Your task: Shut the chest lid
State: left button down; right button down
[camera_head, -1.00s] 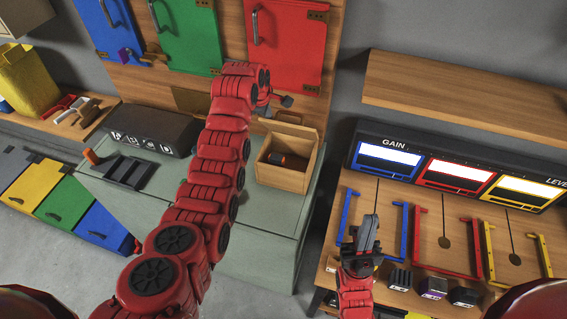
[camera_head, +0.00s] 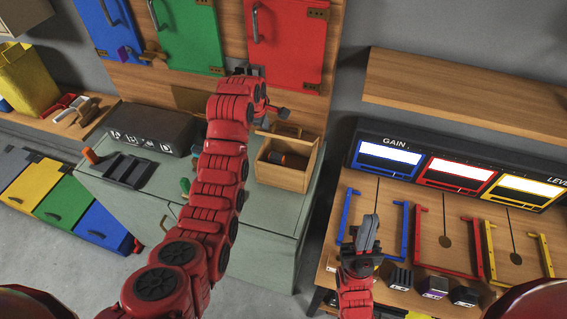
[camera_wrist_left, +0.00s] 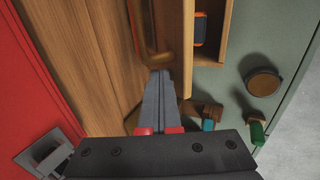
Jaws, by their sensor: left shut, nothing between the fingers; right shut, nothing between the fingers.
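The chest is an open wooden box (camera_head: 283,178) on the grey-green cabinet. A dark and orange object (camera_head: 290,160) lies inside. Its lid (camera_head: 292,131) stands raised at the back. My left gripper (camera_head: 280,113) is shut and empty, just behind the raised lid. I cannot tell whether the fingers touch the lid. My right gripper (camera_head: 368,232) is shut and empty above the right bench.
A black button box (camera_head: 150,130) and a dark tray (camera_head: 128,170) sit on the cabinet, left of my left arm. Blue, green and red doors (camera_head: 287,45) hang on the wall behind. The right bench holds coloured frames (camera_head: 415,235) and a gauge panel (camera_head: 450,170).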

aim_at(262, 134)
pick_arm(q)
jog(key=shift+s+f, duration=0.15)
jog(key=shift+s+a+f+b, duration=0.15)
jog(key=shift+s+f+b, duration=0.1)
jog(key=shift+s+f, duration=0.35)
jog(key=shift+s+a+f+b, duration=0.15)
jog(key=shift+s+f+b, duration=0.15)
jog(key=shift+f, duration=0.4)
jog(key=shift+f, duration=0.1)
jog(key=shift+s+a+f+b, duration=0.1)
jog(key=shift+s+f+b, duration=0.25)
jog(key=shift+f, duration=0.45)
jog(key=shift+s+a+f+b, duration=0.1)
jog(key=shift+s+f+b, duration=0.2)
jog(key=shift+f, duration=0.45)
